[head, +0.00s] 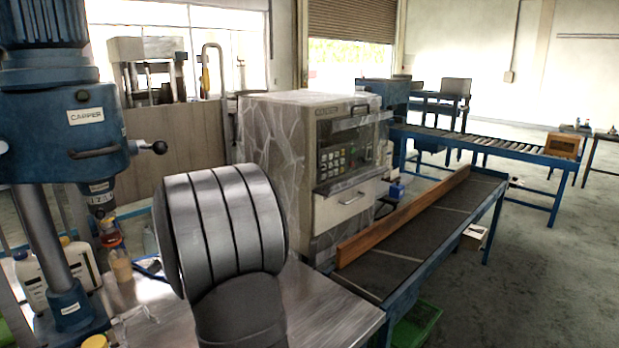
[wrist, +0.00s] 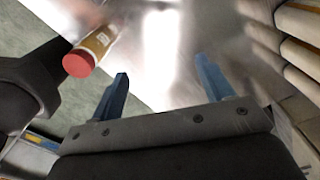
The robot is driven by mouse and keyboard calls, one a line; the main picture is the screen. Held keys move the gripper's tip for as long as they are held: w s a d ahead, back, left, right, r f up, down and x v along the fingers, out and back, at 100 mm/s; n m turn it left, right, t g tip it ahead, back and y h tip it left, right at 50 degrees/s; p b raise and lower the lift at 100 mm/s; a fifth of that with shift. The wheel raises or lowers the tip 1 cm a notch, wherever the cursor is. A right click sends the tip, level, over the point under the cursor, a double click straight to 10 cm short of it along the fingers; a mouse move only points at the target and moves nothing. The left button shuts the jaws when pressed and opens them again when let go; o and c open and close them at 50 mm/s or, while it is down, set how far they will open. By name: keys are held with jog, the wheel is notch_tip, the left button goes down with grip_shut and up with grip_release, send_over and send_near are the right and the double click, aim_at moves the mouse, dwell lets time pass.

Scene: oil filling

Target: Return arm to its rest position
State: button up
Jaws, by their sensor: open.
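In the wrist view, my gripper (wrist: 161,66) is open, with two blue fingers spread apart and nothing between them. A small bottle with a red cap (wrist: 90,52) shows beyond the fingers, up and to the left, apart from them. It seems to be over the shiny metal table (wrist: 190,25). In the head view, my grey arm links fill the lower middle, and my gripper cannot be made out there.
A blue drill press (head: 70,120) stands at the left, with small bottles (head: 120,265) and a white jug (head: 32,285) near it. A machine with a keypad (head: 345,155) and a conveyor (head: 425,240) are at the right. A green crate (head: 418,325) is below.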

jog(key=a+f, duration=0.8)
jog(key=f, duration=0.2)
jog(key=shift+w+a+f, duration=0.15)
jog(key=shift+a+f, duration=0.05)
jog(key=shift+f, duration=0.05)
jog(key=d+r, duration=0.9)
jog(key=d, duration=0.3)
jog(key=shift+s+a+r, duration=0.2)
jog(key=shift+a+r, duration=0.2)
jog(key=shift+a, duration=0.5)
jog(key=shift+s+a+r, duration=0.15)
jog(key=shift+a+r, duration=0.2)
jog(key=shift+a, duration=0.55)
jog(key=shift+s+a+r, duration=0.2)
jog(key=shift+a+r, duration=0.2)
jog(key=shift+a, duration=0.5)
